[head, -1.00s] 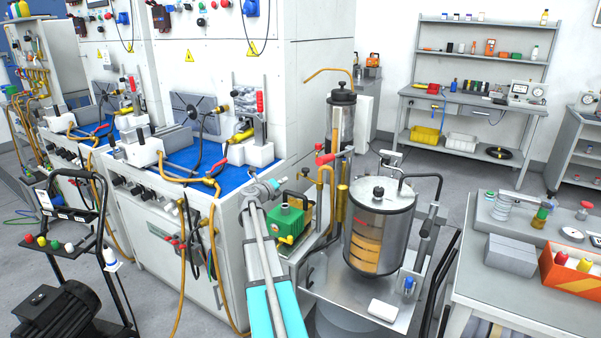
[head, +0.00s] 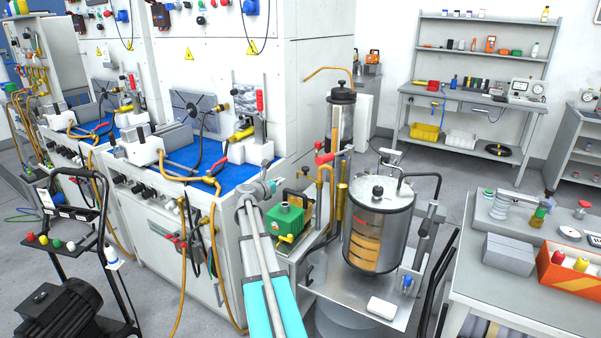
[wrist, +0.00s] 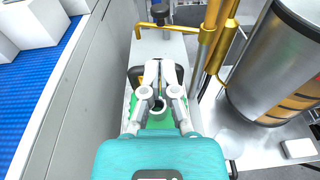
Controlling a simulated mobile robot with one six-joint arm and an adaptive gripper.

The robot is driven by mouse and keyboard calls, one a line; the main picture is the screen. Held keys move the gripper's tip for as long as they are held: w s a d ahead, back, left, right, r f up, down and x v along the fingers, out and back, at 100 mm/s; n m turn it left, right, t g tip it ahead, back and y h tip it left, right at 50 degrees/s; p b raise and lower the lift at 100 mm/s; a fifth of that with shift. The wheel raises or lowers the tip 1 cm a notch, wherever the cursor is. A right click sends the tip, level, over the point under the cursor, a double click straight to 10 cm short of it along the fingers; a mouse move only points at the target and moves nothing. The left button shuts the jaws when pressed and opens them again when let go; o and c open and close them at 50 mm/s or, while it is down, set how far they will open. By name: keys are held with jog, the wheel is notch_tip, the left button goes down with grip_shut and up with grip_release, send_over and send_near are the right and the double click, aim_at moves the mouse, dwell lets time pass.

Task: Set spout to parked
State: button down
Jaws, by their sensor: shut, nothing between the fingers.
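A thin, curved brass pipe (head: 328,72) arches left from behind the top of a tall metal cylinder (head: 341,120), its open end high in the air. A second brass pipe (head: 324,185) with a red lever (head: 324,159) stands lower, beside that cylinder. I cannot tell for sure which of them is the spout. In the wrist view, brass pipework (wrist: 213,42) stands ahead and to the right of my gripper (wrist: 159,66). My gripper is shut and empty, over the green pump, apart from the pipework. In the head view, my wrist largely hides its fingers.
The green pump (head: 286,222) lies beneath my gripper. A large steel drum (head: 378,225) stands to the right on a metal cart. The white washer bench (head: 175,235) with its blue mat (head: 195,160) is to the left. Open floor shows at the back right.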

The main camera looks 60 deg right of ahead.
aim_at(304, 170)
jog(key=shift+d, duration=0.1)
jog(key=d, duration=0.4)
jog(key=d+f+b, duration=0.1)
jog(key=d, duration=0.4)
jog(key=d+f+b, duration=0.1)
jog(key=d, duration=0.3)
jog(key=shift+w+d, duration=0.2)
jog(key=shift+d, duration=0.15)
